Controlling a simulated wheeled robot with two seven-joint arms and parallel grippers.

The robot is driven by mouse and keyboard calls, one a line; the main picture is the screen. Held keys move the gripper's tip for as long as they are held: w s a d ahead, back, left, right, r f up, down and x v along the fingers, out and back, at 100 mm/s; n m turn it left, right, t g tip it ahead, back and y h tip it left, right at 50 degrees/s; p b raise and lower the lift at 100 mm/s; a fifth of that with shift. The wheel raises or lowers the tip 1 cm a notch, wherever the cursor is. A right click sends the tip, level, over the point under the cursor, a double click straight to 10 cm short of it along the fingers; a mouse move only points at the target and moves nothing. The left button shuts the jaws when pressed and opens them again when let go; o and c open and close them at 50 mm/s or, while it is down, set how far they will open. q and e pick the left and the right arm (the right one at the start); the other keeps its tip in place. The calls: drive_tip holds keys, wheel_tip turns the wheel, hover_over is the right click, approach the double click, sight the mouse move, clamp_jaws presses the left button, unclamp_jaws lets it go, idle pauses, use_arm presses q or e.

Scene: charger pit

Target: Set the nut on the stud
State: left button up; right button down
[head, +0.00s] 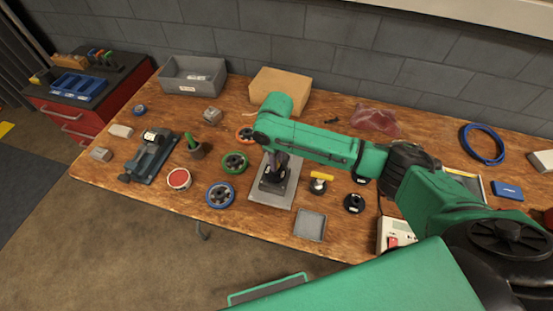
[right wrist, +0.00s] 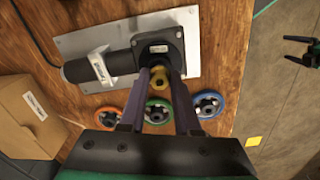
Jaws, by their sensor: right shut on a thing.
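My right gripper (head: 274,167) is over the black housing (head: 271,184) on a grey metal plate (head: 286,200), which lies on the wooden bench. In the right wrist view my right gripper (right wrist: 158,80) is shut on a brass-yellow nut (right wrist: 156,84), held between its fingertips beside the black housing (right wrist: 158,50). I cannot tell whether the nut touches the housing.
Orange (head: 245,134), green (head: 235,162) and blue (head: 220,195) handwheels lie left of the plate. A shallow grey tray (head: 310,225) is in front. A yellow-topped part (head: 318,184) and a black ring (head: 354,203) lie right. A cardboard box (head: 282,80) stands behind.

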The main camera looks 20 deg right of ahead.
drive_tip(key=shift+f+b, duration=0.4)
drive_tip(key=shift+f, duration=0.5)
drive_tip(key=c, duration=0.5)
unclamp_jaws()
drive_tip(key=shift+c, duration=0.2)
wheel_tip(320, 180, up, 15)
drive_tip(key=b, duration=0.1)
drive_tip(key=shift+f+b, duration=0.15)
drive_tip(key=shift+b, duration=0.15)
